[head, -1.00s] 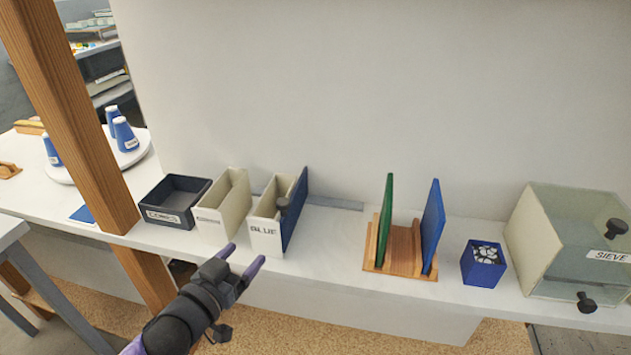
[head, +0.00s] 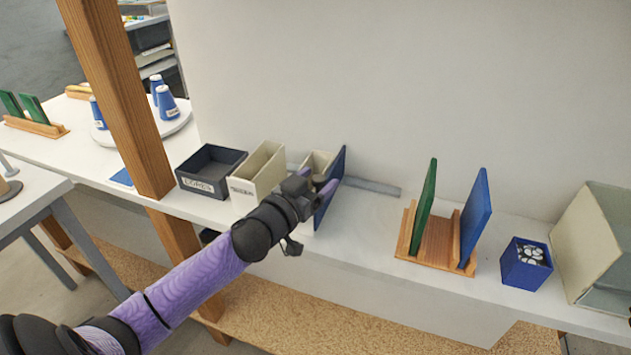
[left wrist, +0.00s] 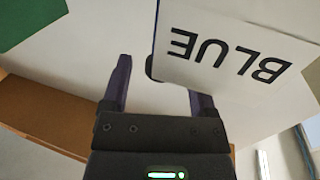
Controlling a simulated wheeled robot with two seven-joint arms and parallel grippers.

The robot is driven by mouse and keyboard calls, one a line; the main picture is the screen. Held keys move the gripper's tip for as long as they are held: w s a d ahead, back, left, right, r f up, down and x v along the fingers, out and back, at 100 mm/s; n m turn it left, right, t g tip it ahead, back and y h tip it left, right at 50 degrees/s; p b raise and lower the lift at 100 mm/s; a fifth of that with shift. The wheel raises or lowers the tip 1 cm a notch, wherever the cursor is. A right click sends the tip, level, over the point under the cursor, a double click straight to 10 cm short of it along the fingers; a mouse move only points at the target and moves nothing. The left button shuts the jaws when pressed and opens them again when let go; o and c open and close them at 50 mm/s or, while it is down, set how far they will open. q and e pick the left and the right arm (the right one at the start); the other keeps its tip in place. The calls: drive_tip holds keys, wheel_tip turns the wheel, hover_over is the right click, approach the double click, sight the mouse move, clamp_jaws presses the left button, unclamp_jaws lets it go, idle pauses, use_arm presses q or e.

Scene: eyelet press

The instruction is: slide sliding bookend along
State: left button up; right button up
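The sliding bookend (head: 338,178), an upright dark blue panel, stands just right of the cream bin labelled BLUE (head: 317,160) in the head view. My left gripper (head: 316,181) is in front of the bookend and the bin and partly hides both. Its fingers are apart with nothing clearly held between them. In the left wrist view, the open fingers (left wrist: 160,88) point toward the bin's BLUE label (left wrist: 230,55), which appears upside down. A small dark round part (left wrist: 151,69) shows between the fingertips, partly hidden by the bin. I cannot tell whether the gripper touches the bookend. My right gripper is not in view.
A grey rail strip (head: 372,187) runs right along the shelf. Bare shelf lies between the bookend and a wooden rack (head: 436,243) with green and blue panels. A blue box (head: 526,264) stands farther right. A cream bin (head: 258,172) and a dark bin (head: 210,170) stand left.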

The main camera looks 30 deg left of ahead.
use_arm(q)
clamp_jaws()
idle(1.3)
